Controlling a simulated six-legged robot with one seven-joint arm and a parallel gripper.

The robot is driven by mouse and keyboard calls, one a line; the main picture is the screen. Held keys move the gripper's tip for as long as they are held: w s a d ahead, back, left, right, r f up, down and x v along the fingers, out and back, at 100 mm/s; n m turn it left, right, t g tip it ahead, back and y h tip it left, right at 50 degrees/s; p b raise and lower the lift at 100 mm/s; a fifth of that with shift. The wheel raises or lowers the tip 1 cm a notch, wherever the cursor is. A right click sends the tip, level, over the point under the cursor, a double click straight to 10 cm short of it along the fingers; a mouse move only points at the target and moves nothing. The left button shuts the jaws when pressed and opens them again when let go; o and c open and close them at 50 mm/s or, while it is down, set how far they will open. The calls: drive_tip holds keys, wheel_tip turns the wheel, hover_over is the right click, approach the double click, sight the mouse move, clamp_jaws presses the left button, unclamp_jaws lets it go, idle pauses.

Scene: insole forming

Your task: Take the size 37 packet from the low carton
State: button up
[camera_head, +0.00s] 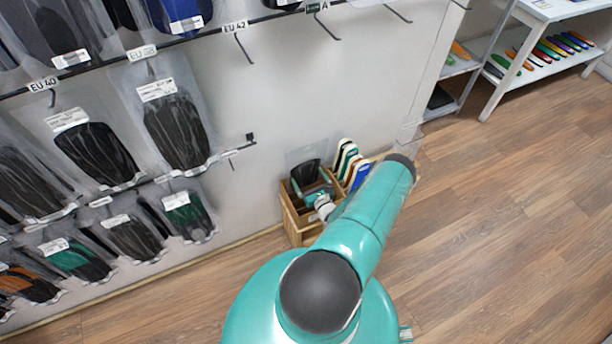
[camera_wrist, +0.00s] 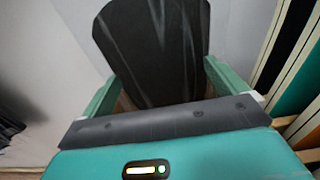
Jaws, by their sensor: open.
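The low carton (camera_head: 291,222) is a light wooden box on the floor against the wall. A clear packet with a black insole (camera_head: 305,174) stands up in its left part. In the wrist view the black insole packet (camera_wrist: 150,45) rises between the two teal fingers of my gripper (camera_wrist: 161,72). The fingers are open, one on each side of it. I cannot tell whether they touch it. In the head view my gripper (camera_head: 316,190) is low in the carton, partly hidden by my arm. No size number is readable on this packet.
Several coloured insoles (camera_head: 350,163) stand close on the right in the carton. Packets hang from wall rails (camera_head: 110,180) at the left. A white shelf unit (camera_head: 540,58) stands at the back right. The wooden floor (camera_head: 500,220) at the right is clear.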

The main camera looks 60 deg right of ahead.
drive_tip(key=c, duration=1.1)
